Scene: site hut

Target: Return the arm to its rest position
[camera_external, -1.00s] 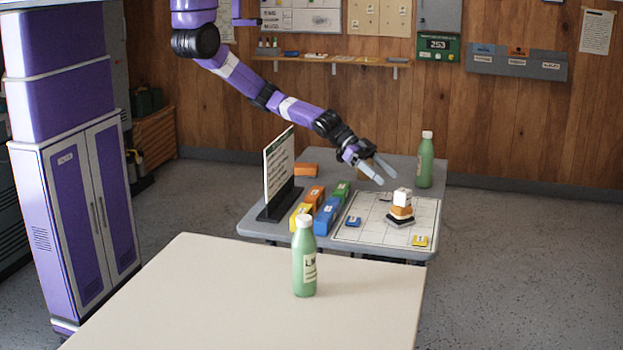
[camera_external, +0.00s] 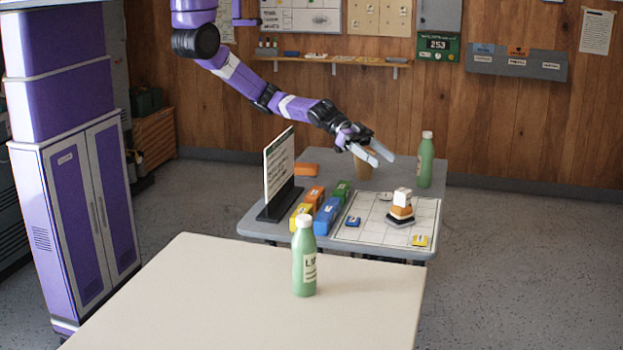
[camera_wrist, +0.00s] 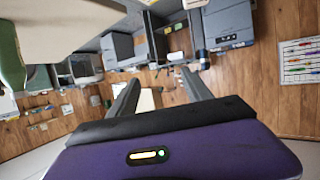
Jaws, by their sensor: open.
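My gripper (camera_external: 381,157) is open and empty in the external view. A stack of white, orange and dark blocks (camera_external: 401,205) stands on the white grid sheet (camera_external: 360,232), below and to the right of the gripper.
A sign board (camera_external: 279,165) stands upright left of several coloured blocks (camera_external: 326,215). A green bottle (camera_external: 425,160) stands at the table's back right. Another green bottle (camera_external: 304,258) is on the cream table (camera_external: 200,300) in front. Open air surrounds the arm above the table.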

